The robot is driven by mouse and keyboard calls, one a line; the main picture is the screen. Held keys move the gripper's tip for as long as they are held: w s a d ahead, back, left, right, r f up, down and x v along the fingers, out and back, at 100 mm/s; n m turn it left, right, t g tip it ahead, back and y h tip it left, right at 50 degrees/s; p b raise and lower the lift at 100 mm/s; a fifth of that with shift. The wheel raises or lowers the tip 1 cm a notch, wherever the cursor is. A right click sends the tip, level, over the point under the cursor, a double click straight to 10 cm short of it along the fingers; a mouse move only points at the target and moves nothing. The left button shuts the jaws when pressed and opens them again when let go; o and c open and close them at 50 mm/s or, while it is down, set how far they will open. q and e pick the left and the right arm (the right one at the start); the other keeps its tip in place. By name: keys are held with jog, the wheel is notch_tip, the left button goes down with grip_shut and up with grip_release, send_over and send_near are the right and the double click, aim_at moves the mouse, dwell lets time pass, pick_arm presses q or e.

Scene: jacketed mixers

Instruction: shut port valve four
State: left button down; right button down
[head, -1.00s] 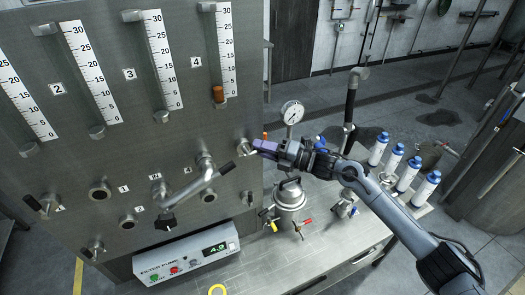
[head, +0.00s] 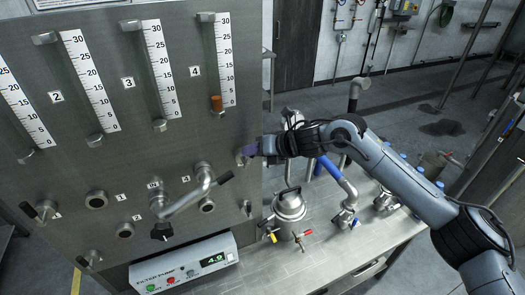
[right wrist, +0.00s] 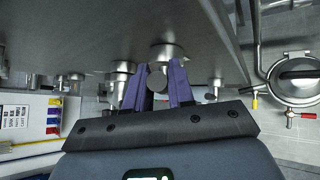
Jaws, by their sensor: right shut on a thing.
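The steel panel (head: 60,170) bears several small valves. One valve (head: 240,157) sits at its right edge, below the tube marked 4 (head: 226,60); I cannot read a number on this valve. My right gripper (head: 252,150) is at this valve, shut on its handle. In the right wrist view the purple fingers (right wrist: 157,88) stand on either side of the round handle end (right wrist: 157,77), close to the panel. The arm and fingers hide most of the handle, so its angle is unclear. My left gripper is out of view.
A bent pipe (head: 183,202) with dark handles juts from the panel left of my gripper. Another valve (head: 246,207) is just below. A pump box (head: 185,265) reading 4.9 and a lidded steel vessel (head: 290,207) stand on the bench (head: 345,262). Blue-capped bottles are partly behind my arm.

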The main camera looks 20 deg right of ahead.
jog(key=shift+s+a+r+n+h+p, duration=0.1)
jog(key=shift+a+r+n+h+p, duration=0.35)
jog(key=shift+h, duration=0.65)
jog(key=shift+s+a+n+h, duration=0.1)
jog(key=shift+a+n+h, duration=0.55)
jog(key=shift+h, duration=0.35)
jog(key=shift+a+h, duration=0.15)
jog(key=shift+h, duration=0.25)
jog(key=shift+f, duration=0.1)
jog(key=c, duration=1.1)
grip_release()
jog(key=shift+a, duration=0.1)
jog(key=shift+o, duration=0.2)
